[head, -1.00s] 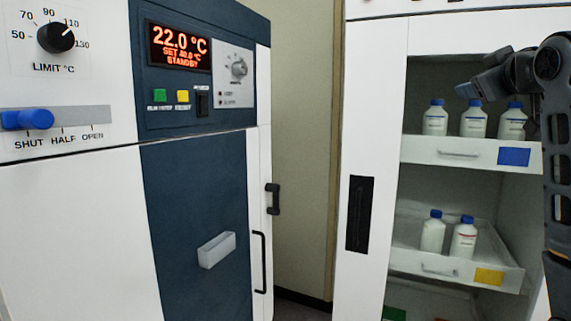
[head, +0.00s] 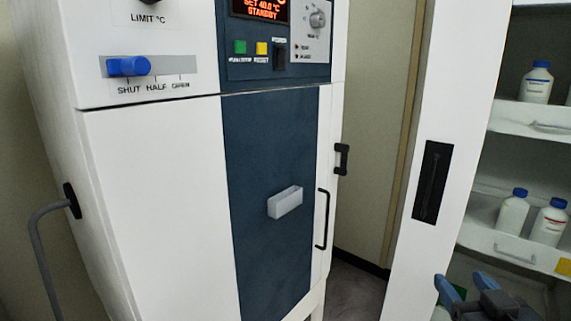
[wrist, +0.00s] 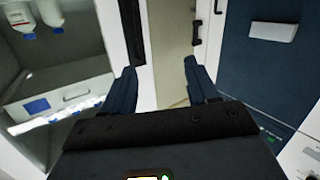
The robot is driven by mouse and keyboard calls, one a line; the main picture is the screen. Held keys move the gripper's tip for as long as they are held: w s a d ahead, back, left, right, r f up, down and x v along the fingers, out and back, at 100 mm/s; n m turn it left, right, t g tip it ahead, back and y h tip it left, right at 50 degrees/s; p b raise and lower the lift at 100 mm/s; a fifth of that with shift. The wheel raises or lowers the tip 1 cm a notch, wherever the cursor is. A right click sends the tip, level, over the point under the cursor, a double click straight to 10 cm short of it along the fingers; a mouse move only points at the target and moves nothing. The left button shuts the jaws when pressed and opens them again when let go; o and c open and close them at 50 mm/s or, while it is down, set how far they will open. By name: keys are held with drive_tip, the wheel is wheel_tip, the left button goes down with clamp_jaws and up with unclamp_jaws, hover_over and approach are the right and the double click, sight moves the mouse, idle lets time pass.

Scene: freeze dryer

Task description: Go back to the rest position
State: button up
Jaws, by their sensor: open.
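My gripper (wrist: 160,85) is open and empty in the wrist view, its two blue fingers apart with only a pale wall and floor gap between and beyond them. In the head view my gripper (head: 468,290) shows at the lower right, in front of the open shelf cabinet. It touches nothing that I can see. Most of my arm is outside the head view.
The freeze dryer (head: 160,200) stands at left, with a blue slider (head: 128,67) at SHUT and a pale holder (head: 285,202) on its front. The cabinet (head: 450,120) at right holds white bottles with blue caps (head: 513,212) on pull-out shelves. A narrow gap separates them.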

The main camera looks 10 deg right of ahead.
drive_tip(key=s+a+f+y, duration=0.1)
drive_tip(key=s+a+f, duration=0.35)
drive_tip(key=s, duration=0.35)
drive_tip(key=s+a+f+y, duration=0.1)
drive_tip(key=s+a+f, duration=0.4)
drive_tip(key=s, duration=0.4)
drive_tip(key=s+a+r+n+y, duration=0.1)
drive_tip(key=s+a, duration=0.1)
drive_tip(key=s, duration=0.6)
drive_tip(key=s+a+r+g+y, duration=0.1)
drive_tip(key=s+a+r, duration=0.1)
drive_tip(key=s, duration=0.6)
drive_tip(key=shift+r+n+y, duration=0.2)
drive_tip(key=shift+n+y, duration=0.1)
drive_tip(key=shift+n, duration=0.1)
